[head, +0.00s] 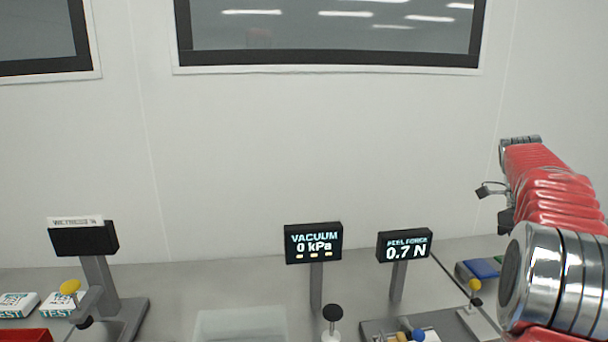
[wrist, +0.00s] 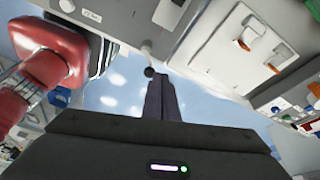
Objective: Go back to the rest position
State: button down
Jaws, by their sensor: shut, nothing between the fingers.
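My gripper (wrist: 160,84) shows in the wrist view as two dark fingers pressed together, with nothing between them. They stick out from a broad dark body with a small lit indicator on it. In the head view my red and chrome arm is raised at the right edge, above the bench; the fingers cannot be made out clearly there. The gripper is clear of the bench things in the head view.
The grey bench (head: 200,282) holds a vacuum display (head: 313,243), a peel force display (head: 404,245) and a dark-headed stand (head: 84,239) at left. White test boxes (head: 14,304) lie far left. A blue item (head: 482,268) lies at right. The wall behind is bare below the windows.

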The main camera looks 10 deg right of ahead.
notch_tip(320, 180, down, 6)
jog(key=w+a+r+n+t, duration=0.1)
jog(key=a+n, duration=0.1)
jog(key=n, duration=0.7)
jog(key=a+f+n+t, duration=0.2)
jog(key=a+n+t, duration=0.1)
jog(key=a+n, duration=0.85)
jog(key=s+a+n+t, duration=0.1)
jog(key=s+a+n, duration=0.3)
jog(key=a, duration=0.5)
jog(key=s+a+n+t, duration=0.2)
jog(key=s+a+n, duration=0.1)
jog(key=a, duration=0.6)
jog(key=s+a+n+t, duration=0.2)
jog(key=s+a+n, duration=0.2)
jog(key=a, duration=0.5)
jog(key=shift+s+r+n+y, duration=0.35)
jog(key=shift+r+n, duration=0.1)
jog(key=shift+n, duration=0.1)
jog(key=shift+s, duration=0.15)
